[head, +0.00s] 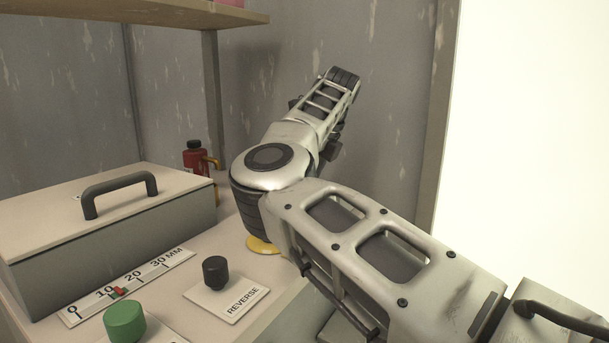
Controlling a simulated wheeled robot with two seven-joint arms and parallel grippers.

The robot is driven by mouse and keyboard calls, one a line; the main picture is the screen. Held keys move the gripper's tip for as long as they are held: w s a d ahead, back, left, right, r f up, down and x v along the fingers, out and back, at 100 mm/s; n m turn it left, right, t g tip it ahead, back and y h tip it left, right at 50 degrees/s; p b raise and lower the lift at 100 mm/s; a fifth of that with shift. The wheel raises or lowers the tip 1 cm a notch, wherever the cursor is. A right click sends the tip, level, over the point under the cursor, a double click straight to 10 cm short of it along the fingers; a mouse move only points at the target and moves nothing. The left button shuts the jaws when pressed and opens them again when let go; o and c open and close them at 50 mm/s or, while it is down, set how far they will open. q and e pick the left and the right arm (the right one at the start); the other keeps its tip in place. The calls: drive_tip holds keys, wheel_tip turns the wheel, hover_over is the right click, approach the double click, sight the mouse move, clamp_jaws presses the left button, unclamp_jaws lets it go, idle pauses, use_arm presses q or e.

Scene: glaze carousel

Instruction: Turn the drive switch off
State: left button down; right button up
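No part in view carries a readable drive label, so I cannot tell which control is the drive switch. A green round knob (125,321) stands at the front left of the bench, on a plate cut off by the bottom edge. A black knob (215,271) stands upright on a white plate marked REVERSE (237,305). My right arm crosses from the lower right, bends above the bench and reaches up toward the back wall. No fingertips of my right gripper show. My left arm and gripper are not in view.
A grey box (120,235) with a black handle (118,190) fills the left. A millimetre scale (135,284) with a red and green marker lies before it. A red bottle (196,159) stands behind. A yellow disc (261,246) is partly hidden under my arm. A shelf (165,11) hangs above.

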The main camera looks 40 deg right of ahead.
drive_tip(key=shift+s+d+r, duration=0.1)
drive_tip(key=shift+s+r, duration=0.05)
drive_tip(key=shift+r, duration=0.35)
use_arm(q)
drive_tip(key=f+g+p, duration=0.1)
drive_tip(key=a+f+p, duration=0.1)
drive_tip(key=p, duration=0.1)
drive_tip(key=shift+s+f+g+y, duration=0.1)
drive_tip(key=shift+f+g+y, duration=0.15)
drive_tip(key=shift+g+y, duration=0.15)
use_arm(e)
drive_tip(key=v, duration=1.5)
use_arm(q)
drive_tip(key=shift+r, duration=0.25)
